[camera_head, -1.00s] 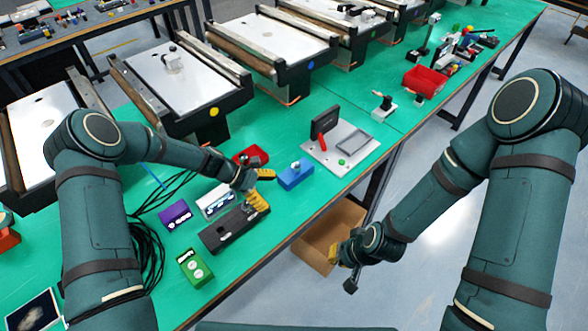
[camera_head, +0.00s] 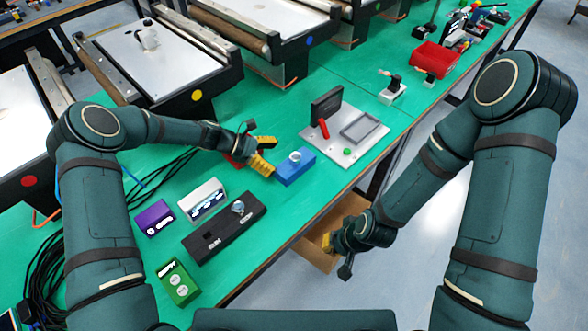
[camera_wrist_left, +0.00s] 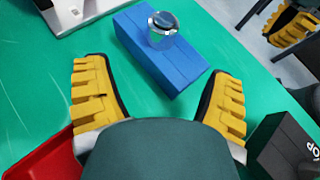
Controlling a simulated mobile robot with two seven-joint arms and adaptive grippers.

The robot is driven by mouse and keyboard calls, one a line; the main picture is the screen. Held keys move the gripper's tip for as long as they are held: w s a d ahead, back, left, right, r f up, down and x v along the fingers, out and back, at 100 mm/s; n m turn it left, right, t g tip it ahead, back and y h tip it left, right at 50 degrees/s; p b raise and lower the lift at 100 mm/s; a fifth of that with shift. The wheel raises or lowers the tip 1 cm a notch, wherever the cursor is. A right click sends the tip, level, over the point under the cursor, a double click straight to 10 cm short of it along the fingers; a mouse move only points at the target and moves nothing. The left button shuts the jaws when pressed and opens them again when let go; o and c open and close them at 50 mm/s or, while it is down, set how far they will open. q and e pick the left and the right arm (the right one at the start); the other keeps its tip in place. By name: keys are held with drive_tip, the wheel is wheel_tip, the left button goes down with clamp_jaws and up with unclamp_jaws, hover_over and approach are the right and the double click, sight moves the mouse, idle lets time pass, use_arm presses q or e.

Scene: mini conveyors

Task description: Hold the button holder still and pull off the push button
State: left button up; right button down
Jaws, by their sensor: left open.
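The button holder, a blue block (camera_head: 297,172), lies on the green table. A round silver push button (camera_head: 295,157) sits upright in its top. In the left wrist view, the blue block (camera_wrist_left: 172,66) lies ahead of and between my open fingers, with the silver button (camera_wrist_left: 162,28) toward its far end. My left gripper (camera_head: 268,153) is open at the block's left end; I cannot tell if a finger touches it. My right gripper (camera_head: 330,242) hangs low beyond the table's front edge, away from the block. Whether its fingers are open is unclear.
A black box with a round knob (camera_head: 224,228), a white box (camera_head: 202,199), a purple box (camera_head: 155,218) and a green box (camera_head: 178,284) lie nearer. A red bin (camera_wrist_left: 50,160) is beside my left gripper. A grey plate (camera_head: 335,158) stands to the right.

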sight(286, 162)
use_arm(q)
drive_tip(key=b+x, duration=0.2)
drive_tip(key=x, duration=0.4)
drive_tip(key=shift+s+d+f, duration=0.1)
drive_tip(key=shift+d+f, duration=0.1)
drive_tip(key=c, duration=0.7)
drive_tip(key=shift+r, duration=0.1)
idle(1.1)
